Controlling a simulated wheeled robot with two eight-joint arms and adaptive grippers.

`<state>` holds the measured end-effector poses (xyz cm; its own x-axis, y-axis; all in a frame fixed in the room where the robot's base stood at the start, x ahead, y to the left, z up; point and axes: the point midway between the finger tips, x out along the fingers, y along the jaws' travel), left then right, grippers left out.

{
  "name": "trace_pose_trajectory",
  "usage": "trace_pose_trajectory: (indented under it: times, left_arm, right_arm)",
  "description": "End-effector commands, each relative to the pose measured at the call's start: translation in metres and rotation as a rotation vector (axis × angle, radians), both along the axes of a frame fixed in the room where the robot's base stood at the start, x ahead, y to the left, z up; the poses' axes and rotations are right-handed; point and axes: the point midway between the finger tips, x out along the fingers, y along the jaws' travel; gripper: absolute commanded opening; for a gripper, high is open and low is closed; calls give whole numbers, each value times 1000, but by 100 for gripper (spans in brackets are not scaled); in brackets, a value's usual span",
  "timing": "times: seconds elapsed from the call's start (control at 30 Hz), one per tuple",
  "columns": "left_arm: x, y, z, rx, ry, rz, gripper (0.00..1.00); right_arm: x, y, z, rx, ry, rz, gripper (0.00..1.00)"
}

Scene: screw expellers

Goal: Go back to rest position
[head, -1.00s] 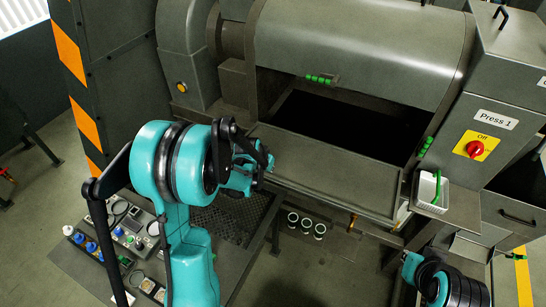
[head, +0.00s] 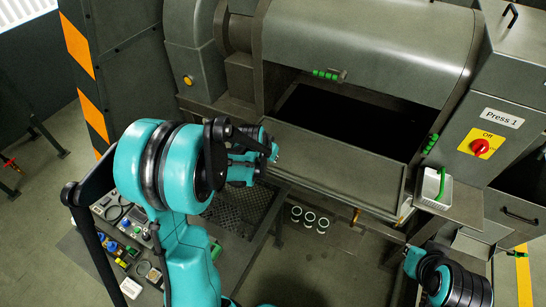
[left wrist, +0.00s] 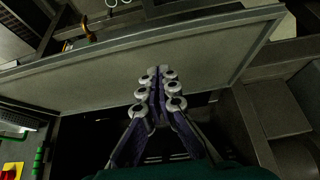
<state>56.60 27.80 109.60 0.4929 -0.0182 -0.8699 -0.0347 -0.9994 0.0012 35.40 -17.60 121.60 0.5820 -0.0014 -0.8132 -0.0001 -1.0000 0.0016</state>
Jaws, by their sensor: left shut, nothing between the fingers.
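My left gripper (left wrist: 157,88) shows in the left wrist view with its fingers together and nothing between them. It is in front of the open lid panel of the press (left wrist: 180,65). In the head view my left arm comes in from the left, and its wrist stands left of the same panel (head: 330,168).
The press labelled Press 1 (head: 502,117) has a red switch (head: 480,147) and a dark open hopper (head: 350,115). A white box with a green handle (head: 432,187) sits on the right ledge. Three rings (head: 309,219) show below the press.

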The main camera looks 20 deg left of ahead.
Motion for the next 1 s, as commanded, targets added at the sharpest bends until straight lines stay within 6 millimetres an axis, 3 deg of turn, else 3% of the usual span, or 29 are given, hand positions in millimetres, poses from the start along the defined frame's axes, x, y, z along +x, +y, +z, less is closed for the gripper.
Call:
trace_pose_trajectory:
  times: [0.3, 0.73, 0.87, 1.0]
  left_arm:
    - [-40, 2, 47, 0, 0, 1, 0]
    - [-51, 1, 58, 0, 0, 0, 0]
    - [-61, -9, 52, 2, -5, 2, 0]
    - [-91, -35, 35, 6, -20, 7, 0]
  right_arm:
    - [0, 0, 7, 0, 0, 0, 0]
    - [0, 0, 7, 0, 0, 0, 0]
    - [0, 0, -10, 0, 0, 0, 0]
    - [-1, 0, -52, 0, 0, 0, 0]
